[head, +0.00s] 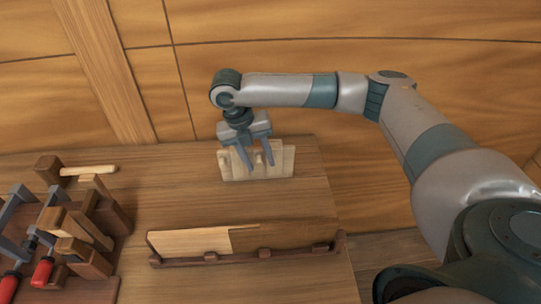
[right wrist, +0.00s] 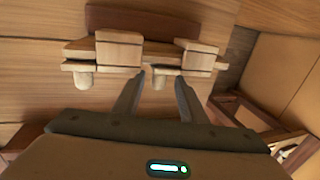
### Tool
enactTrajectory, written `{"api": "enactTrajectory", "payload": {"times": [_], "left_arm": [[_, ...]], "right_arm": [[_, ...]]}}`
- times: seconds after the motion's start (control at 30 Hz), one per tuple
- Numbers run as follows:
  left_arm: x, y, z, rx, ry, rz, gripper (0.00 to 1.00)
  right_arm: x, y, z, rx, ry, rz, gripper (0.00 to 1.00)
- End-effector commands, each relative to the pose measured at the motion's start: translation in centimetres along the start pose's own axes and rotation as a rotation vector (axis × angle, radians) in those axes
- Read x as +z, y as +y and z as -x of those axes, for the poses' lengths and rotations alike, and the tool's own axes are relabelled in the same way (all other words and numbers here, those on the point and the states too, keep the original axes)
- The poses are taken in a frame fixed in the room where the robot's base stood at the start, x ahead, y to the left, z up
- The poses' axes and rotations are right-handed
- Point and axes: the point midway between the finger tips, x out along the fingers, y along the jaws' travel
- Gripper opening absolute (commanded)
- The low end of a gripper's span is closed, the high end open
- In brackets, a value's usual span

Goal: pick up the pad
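A pale wooden piece, which I take to be the pad (head: 284,160), lies on the bench near its back edge in the head view. In the right wrist view, pale wooden blocks (right wrist: 119,50) sit on a flat pale strip, and two short round pegs (right wrist: 84,80) stick out from it toward me. My right gripper (head: 261,168) is pointing down over this piece. Its fingers are apart, and in the right wrist view the gripper (right wrist: 159,84) has the right-hand peg between its fingertips, with gaps on both sides. My left gripper is out of view.
A long dark wooden rack (head: 215,257) holding a pale board (head: 190,242) lies nearer me. At left, a wooden stand (head: 112,222) holds clamps with red handles (head: 42,271) and a pale stick (head: 90,170). A plank wall rises behind. The bench between is clear.

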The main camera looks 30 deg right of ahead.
Motion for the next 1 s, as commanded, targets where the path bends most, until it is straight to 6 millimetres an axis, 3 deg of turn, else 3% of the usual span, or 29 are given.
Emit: {"api": "enactTrajectory", "payload": {"times": [0.23, 0.43, 0.93, 1.0], "left_arm": [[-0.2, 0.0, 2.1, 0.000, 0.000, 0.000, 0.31], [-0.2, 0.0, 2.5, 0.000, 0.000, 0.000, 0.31], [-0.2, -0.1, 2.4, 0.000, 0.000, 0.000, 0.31], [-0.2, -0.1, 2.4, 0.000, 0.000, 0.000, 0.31]], "right_arm": [[0.1, 0.1, -2.4, -0.003, 0.002, -0.001, 0.38], [0.1, 0.2, -4.5, -0.002, 0.000, 0.000, 0.38], [0.1, 0.2, -4.8, -0.001, -0.001, 0.000, 0.38], [0.1, 0.2, -4.8, -0.001, -0.001, 0.000, 0.24]]}}
